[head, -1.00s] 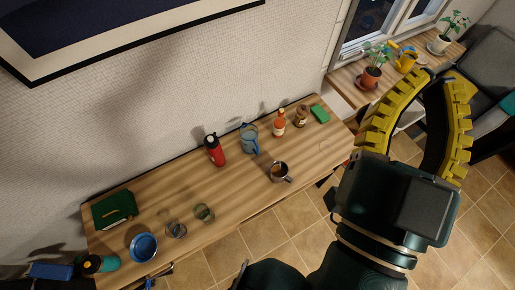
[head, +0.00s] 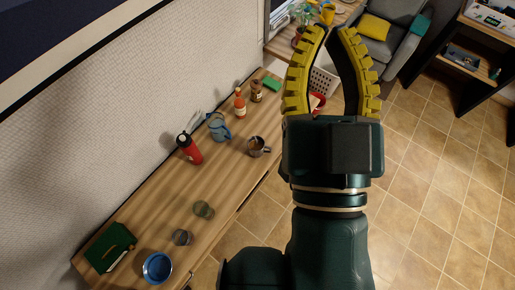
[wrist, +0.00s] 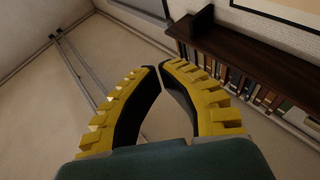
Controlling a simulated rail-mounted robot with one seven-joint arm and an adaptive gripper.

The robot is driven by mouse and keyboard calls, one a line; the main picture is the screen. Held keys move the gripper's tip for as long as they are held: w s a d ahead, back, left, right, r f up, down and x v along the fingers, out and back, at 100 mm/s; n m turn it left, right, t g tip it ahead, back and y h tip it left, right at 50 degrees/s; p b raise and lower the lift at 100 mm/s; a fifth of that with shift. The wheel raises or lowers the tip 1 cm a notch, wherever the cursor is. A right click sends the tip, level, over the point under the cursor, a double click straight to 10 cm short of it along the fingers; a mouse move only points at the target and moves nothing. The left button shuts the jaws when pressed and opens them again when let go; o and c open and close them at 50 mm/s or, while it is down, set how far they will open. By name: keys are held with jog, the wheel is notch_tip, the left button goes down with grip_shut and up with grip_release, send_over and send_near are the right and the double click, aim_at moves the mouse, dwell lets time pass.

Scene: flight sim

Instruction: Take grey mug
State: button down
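The grey mug (head: 258,146) looks metallic, with brownish contents or interior showing. It stands upright near the front edge of the wooden counter (head: 165,190) in the head view. My gripper (head: 334,32) is raised up to the right of the mug, apart from it. In the wrist view my gripper (wrist: 161,66) points toward the ceiling and a wall shelf, and the mug is not visible there.
A blue pitcher (head: 218,127), red bottle (head: 190,150), orange bottle (head: 240,103) and brown jar (head: 256,91) stand behind the mug. Glasses (head: 203,209), a blue bowl (head: 157,268) and a green toaster-like box (head: 109,247) are nearer. Tiled floor is open at right.

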jog(key=shift+c, duration=2.2)
grip_release()
